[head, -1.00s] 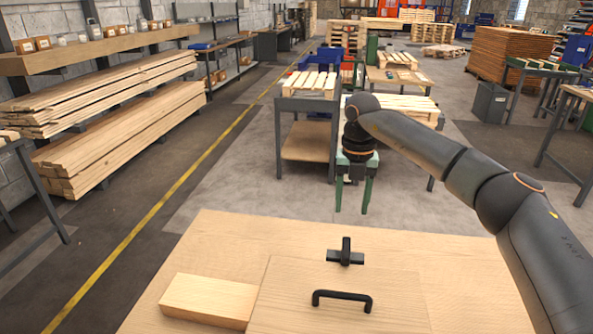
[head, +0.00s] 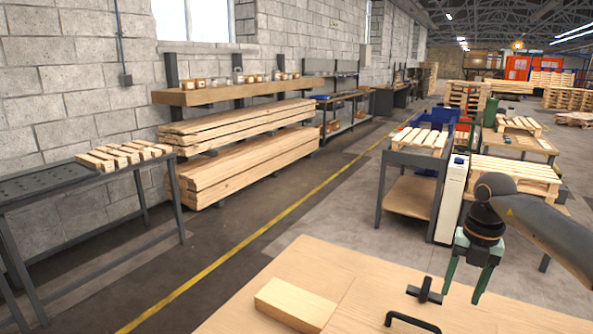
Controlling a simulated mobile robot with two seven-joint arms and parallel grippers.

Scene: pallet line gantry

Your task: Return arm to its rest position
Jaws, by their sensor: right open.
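My right arm comes in from the right edge in the head view. Its gripper (head: 463,293) points down with two green fingers apart and nothing between them. It hangs at the lower right, near the wooden worktop (head: 345,262). On the worktop are a black cross-shaped knob (head: 425,291) and a black bar handle (head: 411,321), just left of the fingers in the picture. The fingers appear clear of both. The handle's lower part is cut off by the picture edge. My left gripper is out of view.
A pale wood block (head: 296,304) lies on the worktop's left. A grey table with slats (head: 120,158) stands far left. Stacked planks (head: 245,160) line the wall. Behind the gripper stand a white cabinet (head: 452,200) and a pallet (head: 515,177). The floor aisle is clear.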

